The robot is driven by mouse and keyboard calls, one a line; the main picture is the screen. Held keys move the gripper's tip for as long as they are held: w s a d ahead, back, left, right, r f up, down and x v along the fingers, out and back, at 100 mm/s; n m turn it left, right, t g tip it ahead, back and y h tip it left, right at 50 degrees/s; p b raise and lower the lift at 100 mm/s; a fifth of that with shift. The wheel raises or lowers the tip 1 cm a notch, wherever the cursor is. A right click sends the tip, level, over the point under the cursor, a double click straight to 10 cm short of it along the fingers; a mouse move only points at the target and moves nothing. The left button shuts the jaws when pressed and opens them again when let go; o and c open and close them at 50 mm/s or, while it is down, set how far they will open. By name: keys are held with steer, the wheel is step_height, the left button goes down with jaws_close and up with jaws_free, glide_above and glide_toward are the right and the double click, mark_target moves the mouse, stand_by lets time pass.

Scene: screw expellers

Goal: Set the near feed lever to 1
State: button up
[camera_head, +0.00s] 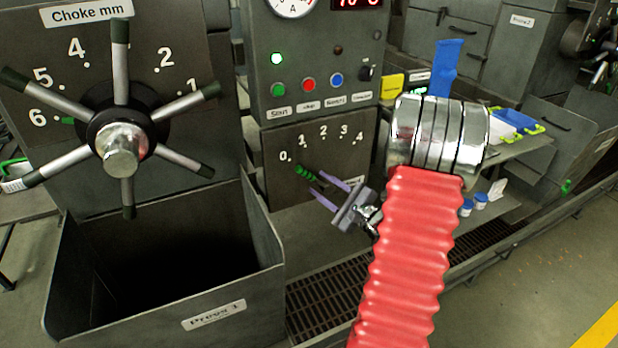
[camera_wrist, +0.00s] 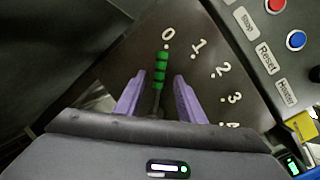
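The near feed lever (camera_head: 306,172) has a green ribbed handle and stands in front of a dark panel marked 0 to 4 in white. In the wrist view the feed lever (camera_wrist: 161,68) points at the 0 mark (camera_wrist: 168,38), and the 1 mark (camera_wrist: 200,46) is to its right. My gripper (camera_head: 316,182) has two purple fingers reaching toward the handle from the lower right. In the wrist view my gripper (camera_wrist: 159,76) is open, with one finger on each side of the lever and a visible gap on both sides. The lever's base is partly hidden.
A spoked choke wheel (camera_head: 122,148) and an open dark bin (camera_head: 214,318) are at the left. A control box with buttons (camera_head: 309,84) sits above the scale panel. My red ribbed arm cover fills the centre right. Blue-lidded jars (camera_head: 481,200) stand on a shelf behind it.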

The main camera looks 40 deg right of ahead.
mark_target(307, 175)
steer(key=w, duration=0.6)
steer(key=shift+c, duration=0.6)
jaws_close()
